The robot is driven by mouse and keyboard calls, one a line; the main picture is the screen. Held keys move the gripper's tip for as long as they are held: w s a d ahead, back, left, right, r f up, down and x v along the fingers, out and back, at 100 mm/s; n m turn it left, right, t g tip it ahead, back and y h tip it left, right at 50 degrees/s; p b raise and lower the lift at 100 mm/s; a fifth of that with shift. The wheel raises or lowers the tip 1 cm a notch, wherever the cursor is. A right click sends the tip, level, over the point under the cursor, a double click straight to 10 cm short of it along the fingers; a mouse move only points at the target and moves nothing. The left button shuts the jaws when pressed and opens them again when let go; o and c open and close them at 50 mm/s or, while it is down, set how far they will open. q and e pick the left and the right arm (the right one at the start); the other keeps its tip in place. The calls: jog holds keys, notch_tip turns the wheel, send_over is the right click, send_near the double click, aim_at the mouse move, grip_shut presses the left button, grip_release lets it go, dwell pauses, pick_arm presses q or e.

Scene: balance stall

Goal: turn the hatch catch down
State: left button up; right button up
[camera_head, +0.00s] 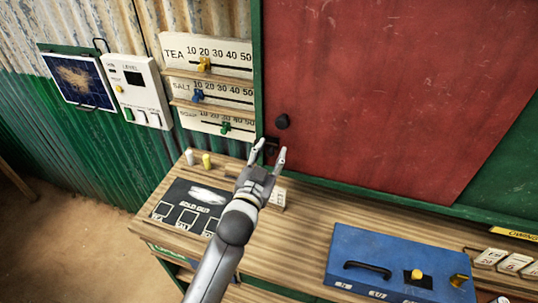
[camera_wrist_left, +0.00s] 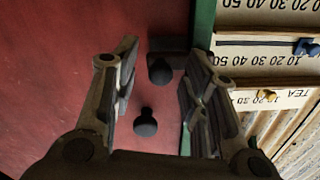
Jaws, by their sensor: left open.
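The hatch is a big red panel (camera_head: 390,90) in a green frame; it also shows in the left wrist view (camera_wrist_left: 70,60). A round black knob (camera_head: 282,121) sits near its lower left corner, and it shows in the left wrist view (camera_wrist_left: 145,122). The dark catch (camera_head: 271,145) is at the hatch's left edge just below that knob, partly hidden by my fingers. In the left wrist view the catch's round end (camera_wrist_left: 160,71) lies between my finger pads. My left gripper (camera_head: 269,151) is open around it, contact unclear. My right gripper is not in view.
A wooden counter (camera_head: 310,225) runs below the hatch, with a blue box (camera_head: 385,258) at right and a black sign board (camera_head: 190,210) at left. Slider boards (camera_head: 207,55), a white level panel (camera_head: 143,85) and a framed picture (camera_head: 77,80) hang left of the hatch.

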pick_arm(q)
jog(key=shift+s, duration=0.1)
jog(key=v, duration=1.2)
